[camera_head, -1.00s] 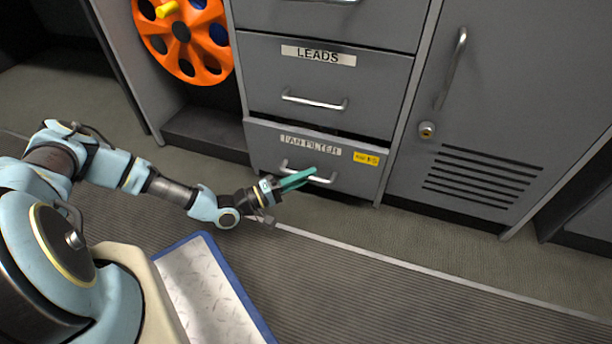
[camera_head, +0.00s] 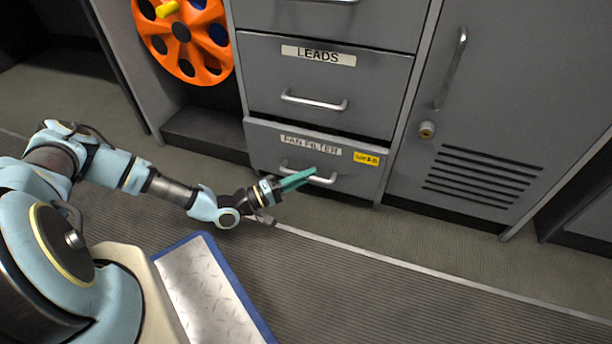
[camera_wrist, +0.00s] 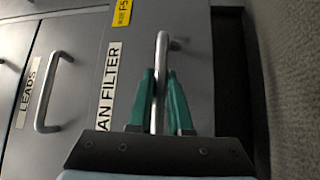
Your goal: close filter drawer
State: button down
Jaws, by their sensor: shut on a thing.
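The fan filter drawer (camera_head: 270,155) is the lowest grey drawer in the head view, with a "FAN FILTER" label and a yellow tag. Its front stands slightly proud of the cabinet, with a dark gap along its top right edge. My gripper (camera_head: 312,173) is at its silver bar handle (camera_head: 328,181). In the wrist view, the green fingers of my gripper (camera_wrist: 160,98) lie on both sides of the handle (camera_wrist: 161,60), shut on it. The drawer front (camera_wrist: 195,70) fills the middle of that view.
The closed LEADS drawer (camera_head: 375,90) is directly above. A grey locker door (camera_head: 500,110) with a handle and vents is to the right. An orange reel (camera_head: 190,62) sits in an open bay to the left. Open floor (camera_head: 420,235) lies in front.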

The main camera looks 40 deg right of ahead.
aim_at(307, 167)
jog(key=shift+f, duration=0.1)
jog(key=shift+w+d+p, duration=0.2)
jog(key=shift+w+d, duration=0.45)
jog(key=shift+d, duration=0.25)
jog(key=shift+w+d+p, duration=0.2)
jog(key=shift+w+d, duration=0.4)
jog(key=shift+d, duration=0.25)
jog(key=c, duration=0.8)
grip_release()
jog(key=shift+c, duration=0.2)
jog(key=p+v, duration=0.3)
jog(key=v, duration=0.7)
jog(key=shift+a+p, duration=0.35)
jog(key=shift+p, duration=0.05)
